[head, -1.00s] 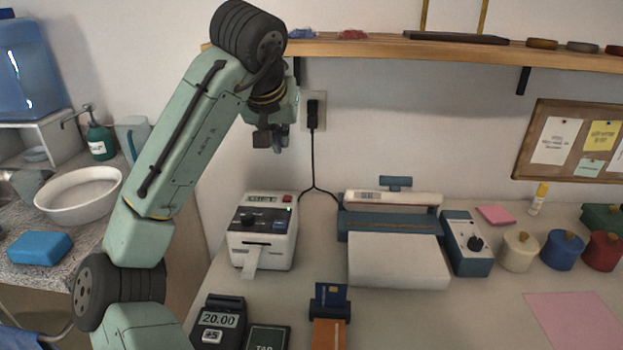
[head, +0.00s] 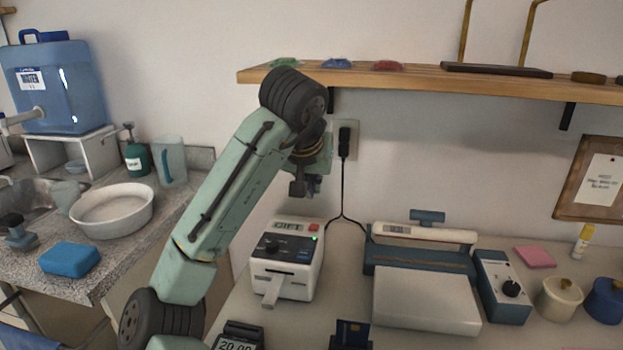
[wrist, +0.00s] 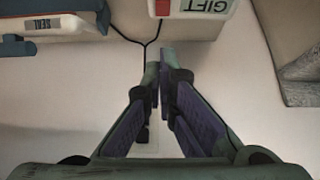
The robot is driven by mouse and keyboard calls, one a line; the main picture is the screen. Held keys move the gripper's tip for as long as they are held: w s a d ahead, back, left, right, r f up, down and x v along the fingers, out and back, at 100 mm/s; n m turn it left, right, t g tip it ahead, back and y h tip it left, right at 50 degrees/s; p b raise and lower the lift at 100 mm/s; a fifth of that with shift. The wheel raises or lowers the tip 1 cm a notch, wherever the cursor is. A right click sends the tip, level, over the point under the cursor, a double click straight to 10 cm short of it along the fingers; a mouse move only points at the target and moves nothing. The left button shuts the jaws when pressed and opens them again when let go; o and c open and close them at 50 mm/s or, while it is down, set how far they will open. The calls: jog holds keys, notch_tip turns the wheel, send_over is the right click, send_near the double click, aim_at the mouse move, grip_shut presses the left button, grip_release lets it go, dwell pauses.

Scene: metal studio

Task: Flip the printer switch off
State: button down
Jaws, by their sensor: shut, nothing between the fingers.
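The white label printer (head: 275,285) stands on the table below my gripper, with a paper strip at its front. A red switch (head: 314,227) is at the right of its top, beside a GIFT label, and a green light glows just below it. My gripper (head: 306,192) is above and behind the printer, apart from it, with its fingers pointing down. In the wrist view, the fingertips (wrist: 159,58) are close together with nothing between them. The printer's edge (wrist: 200,12) and part of the red switch (wrist: 162,7) show at the top there.
A black plug (head: 344,140) sits in the wall outlet, its cord hanging behind the printer. A heat sealer (head: 425,300) stands to the printer's right. A wooden shelf (head: 430,80) runs above.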

send_over(315, 228)
jog(key=f, duration=0.2)
jog(key=w+f+p, duration=0.1)
jog(key=f, duration=0.1)
jog(key=shift+f, duration=0.25)
jog(key=shift+s+f, duration=0.2)
jog(key=shift+f, duration=0.4)
jog(key=shift+s+f, duration=0.15)
jog(key=shift+f, duration=0.4)
jog(key=shift+s+f, duration=0.1)
jog(key=shift+f, duration=0.55)
